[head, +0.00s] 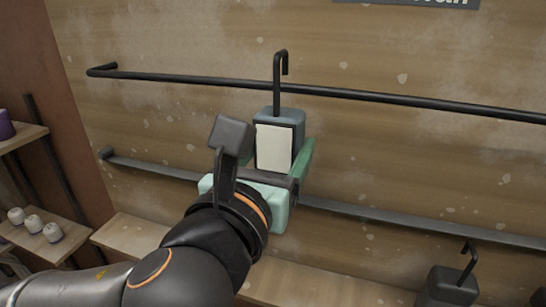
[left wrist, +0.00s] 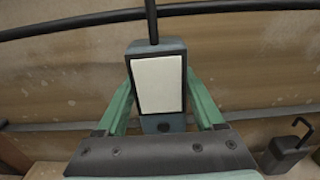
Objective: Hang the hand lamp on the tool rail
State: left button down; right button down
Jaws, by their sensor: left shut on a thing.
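The hand lamp (head: 274,147) has a blue-grey body, a pale front panel and a black hook on top. My left gripper (head: 282,158) is shut on its body, with green fingers on both sides. The lamp is upright in front of the wall. Its hook (head: 280,70) rises above the upper tool rail (head: 400,98) in the head view. I cannot tell whether the hook touches the rail. In the left wrist view the lamp (left wrist: 157,85) sits between the fingers, and the hook's top is out of frame. My right gripper is not in view.
A lower grey rail (head: 400,217) runs along the wall. A second, dark hooked lamp (head: 452,284) stands at the lower right. A wooden ledge (head: 310,283) runs below. Shelves at the left hold several small white items (head: 34,223). The wall right of the lamp is clear.

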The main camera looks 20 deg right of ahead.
pick_arm(q)
jog(key=shift+w+d, duration=0.4)
jog(key=shift+w, duration=0.2)
jog(key=shift+f+b, duration=0.9)
jog(key=shift+f, duration=0.3)
grip_release()
